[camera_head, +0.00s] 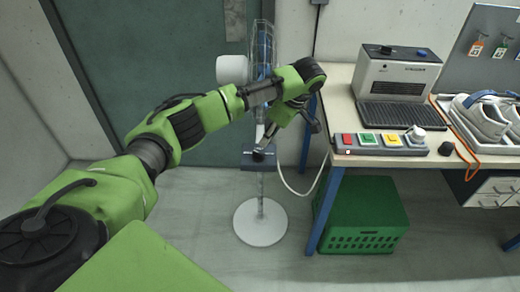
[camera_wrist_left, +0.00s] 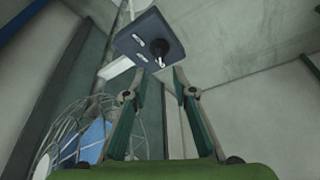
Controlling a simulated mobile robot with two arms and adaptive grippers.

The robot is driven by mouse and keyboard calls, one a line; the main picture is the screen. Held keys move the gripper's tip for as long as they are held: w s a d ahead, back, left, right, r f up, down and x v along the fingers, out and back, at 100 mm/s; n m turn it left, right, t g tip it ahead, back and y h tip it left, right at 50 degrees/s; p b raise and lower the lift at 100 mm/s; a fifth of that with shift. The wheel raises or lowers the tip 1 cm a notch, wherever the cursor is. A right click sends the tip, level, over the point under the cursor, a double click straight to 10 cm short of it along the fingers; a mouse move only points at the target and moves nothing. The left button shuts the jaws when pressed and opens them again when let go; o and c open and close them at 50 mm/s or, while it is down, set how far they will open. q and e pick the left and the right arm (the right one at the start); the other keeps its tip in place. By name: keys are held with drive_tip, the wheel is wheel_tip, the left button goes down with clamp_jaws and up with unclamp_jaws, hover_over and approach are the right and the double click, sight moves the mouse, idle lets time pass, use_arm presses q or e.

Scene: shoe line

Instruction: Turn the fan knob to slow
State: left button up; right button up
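The standing fan (camera_head: 263,45) is seen nearly edge-on in the head view, with a white round base (camera_head: 260,222) on the floor. Its dark control box (camera_head: 248,163) sits on the pole and also shows in the left wrist view (camera_wrist_left: 130,42). The black round knob (camera_wrist_left: 160,48) with a white pointer is on the face of the box, beside two small white switches. My left gripper (camera_head: 268,138) is just above the box. In the left wrist view the fingers (camera_wrist_left: 158,74) are apart and empty, with the knob beyond the gap between their tips. My right gripper is not in view.
A workbench (camera_head: 338,105) stands to the right with a colored button panel (camera_head: 375,140), a grey machine (camera_head: 395,75) and white shoes (camera_head: 480,115). A green crate (camera_head: 362,215) is under it. A white cable (camera_head: 300,190) hangs between fan and bench. Open floor lies in front.

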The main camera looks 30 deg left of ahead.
sight(259, 153)
use_arm(q)
drive_tip(key=x, duration=0.8)
drive_tip(key=shift+a+f+p, duration=0.1)
drive_tip(key=shift+f+p, duration=0.2)
drive_tip(key=shift+f, duration=0.05)
clamp_jaws()
